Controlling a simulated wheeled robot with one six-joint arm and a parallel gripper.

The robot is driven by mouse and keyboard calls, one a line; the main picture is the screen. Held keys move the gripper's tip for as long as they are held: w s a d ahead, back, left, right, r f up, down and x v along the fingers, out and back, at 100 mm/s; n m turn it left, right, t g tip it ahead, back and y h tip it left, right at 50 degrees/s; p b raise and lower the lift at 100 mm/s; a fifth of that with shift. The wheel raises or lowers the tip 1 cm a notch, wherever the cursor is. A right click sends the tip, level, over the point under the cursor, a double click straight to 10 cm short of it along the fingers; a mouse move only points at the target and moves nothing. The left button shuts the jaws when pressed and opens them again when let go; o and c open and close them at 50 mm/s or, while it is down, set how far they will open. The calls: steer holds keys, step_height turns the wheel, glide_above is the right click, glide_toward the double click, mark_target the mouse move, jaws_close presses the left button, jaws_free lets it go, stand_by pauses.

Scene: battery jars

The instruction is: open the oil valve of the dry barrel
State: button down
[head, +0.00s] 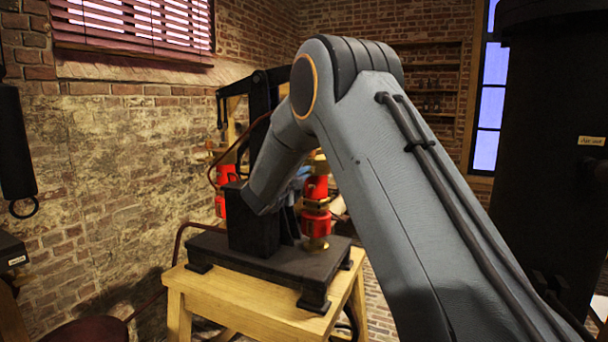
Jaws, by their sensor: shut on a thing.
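Two red barrel-like bodies with brass fittings stand at the black machine: one (316,222) just right of my forearm, the other (220,205) to its left, partly behind the machine. I cannot tell which is the dry barrel. No oil valve can be made out clearly; brass parts show above and below the right red body. My arm's forearm covers the middle of the machine. A small blue-grey patch shows between the forearm and the right red body, but I cannot tell what it is. My gripper's fingers are hidden behind the arm.
The black machine (222,252) stands on a wooden table (205,287). A large dark cylinder (545,150) rises at the right. A dark hanging cylinder with a ring (15,150) is at the left edge. Brick walls and a shuttered window (135,25) lie behind.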

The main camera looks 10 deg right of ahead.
steer(key=shift+f+n+p, duration=0.1)
steer(key=shift+n+p, duration=1.65)
steer(key=shift+n, duration=7.25)
steer(key=c, duration=1.9)
jaws_free()
steer(key=shift+o, duration=0.2)
steer(key=b+v, duration=0.3)
steer(key=v, duration=0.5)
